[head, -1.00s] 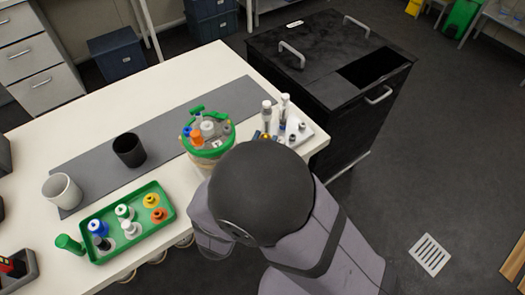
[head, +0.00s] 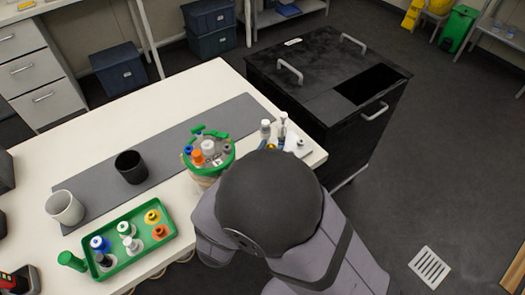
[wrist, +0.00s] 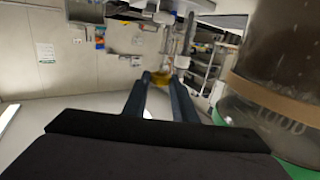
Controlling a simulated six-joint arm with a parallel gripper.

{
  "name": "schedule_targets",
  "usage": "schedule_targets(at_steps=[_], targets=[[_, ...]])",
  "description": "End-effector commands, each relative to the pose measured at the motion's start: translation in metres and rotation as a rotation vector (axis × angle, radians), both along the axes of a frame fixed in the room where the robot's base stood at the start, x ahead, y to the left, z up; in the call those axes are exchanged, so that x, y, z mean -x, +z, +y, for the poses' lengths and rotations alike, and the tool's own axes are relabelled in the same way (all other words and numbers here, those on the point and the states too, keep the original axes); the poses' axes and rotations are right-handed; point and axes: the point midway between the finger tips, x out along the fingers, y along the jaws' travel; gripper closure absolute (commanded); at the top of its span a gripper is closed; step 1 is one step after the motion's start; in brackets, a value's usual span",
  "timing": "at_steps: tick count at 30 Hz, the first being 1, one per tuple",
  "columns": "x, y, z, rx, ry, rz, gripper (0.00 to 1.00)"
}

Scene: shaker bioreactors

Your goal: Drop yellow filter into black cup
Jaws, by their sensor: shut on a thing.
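The black cup (head: 131,167) stands upright on the grey mat, left of the bioreactor, with its dark opening facing up. My gripper (wrist: 161,76) is shut on a yellow filter (wrist: 162,81), whose yellow part shows at the fingertips in the wrist view. In the head view my arm hides most of the gripper, which is near the white rack, well to the right of the black cup. A yellow piece (head: 152,216) also sits in the green tray.
The bioreactor (head: 211,162) with a green rim stands between my arm and the black cup; its vessel (wrist: 272,95) is close at the right in the wrist view. A white cup (head: 62,208), green tray (head: 131,262) and white rack (head: 304,151) stand on the table. A black cabinet (head: 318,85) is beyond.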

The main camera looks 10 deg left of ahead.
Motion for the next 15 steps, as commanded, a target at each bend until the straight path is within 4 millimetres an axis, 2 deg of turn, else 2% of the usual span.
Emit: schedule_targets(at_steps=[1, 8, 15], targets=[[-0.003, 0.009, -0.006, 0.002, -0.023, 0.003, 0.99], [-0.018, 0.023, -0.042, 0.001, -0.154, 0.012, 0.99], [-0.028, 0.037, -0.092, -0.001, -0.315, 0.016, 0.99]])
